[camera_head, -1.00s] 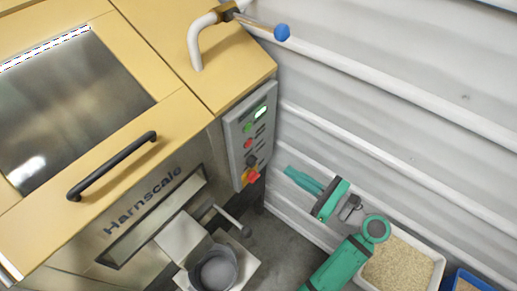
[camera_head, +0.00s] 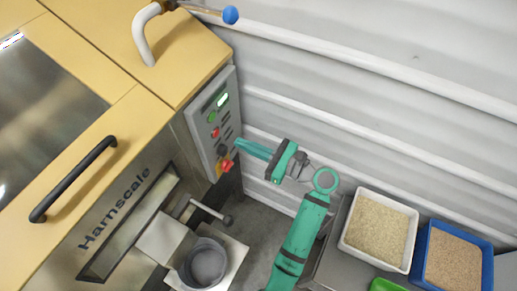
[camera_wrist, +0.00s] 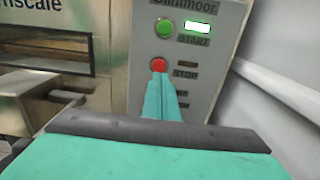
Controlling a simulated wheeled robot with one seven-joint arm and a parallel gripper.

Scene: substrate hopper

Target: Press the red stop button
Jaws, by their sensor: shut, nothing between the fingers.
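The grey control panel (camera_head: 203,142) is on the side of the yellow hopper machine. Its red stop button (camera_head: 215,132) lies below a green start button (camera_head: 211,116). In the wrist view the red stop button (camera_wrist: 158,65) sits beside the label STOP, and the green start button (camera_wrist: 165,29) is above it. My gripper (camera_head: 238,143) is shut and empty, pointing at the panel from the right. In the wrist view its fingertips (camera_wrist: 160,79) appear just below the red button and cover its lower edge. A small gap to the panel seems to remain in the head view.
A red-and-yellow rotary switch (camera_head: 226,165) and a black knob (camera_head: 221,151) sit lower on the panel. A corrugated wall (camera_head: 380,60) runs behind my arm. A white tray of grain (camera_head: 413,222) and a blue tray (camera_head: 487,262) stand at right. A lever (camera_head: 208,208) juts below the panel.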

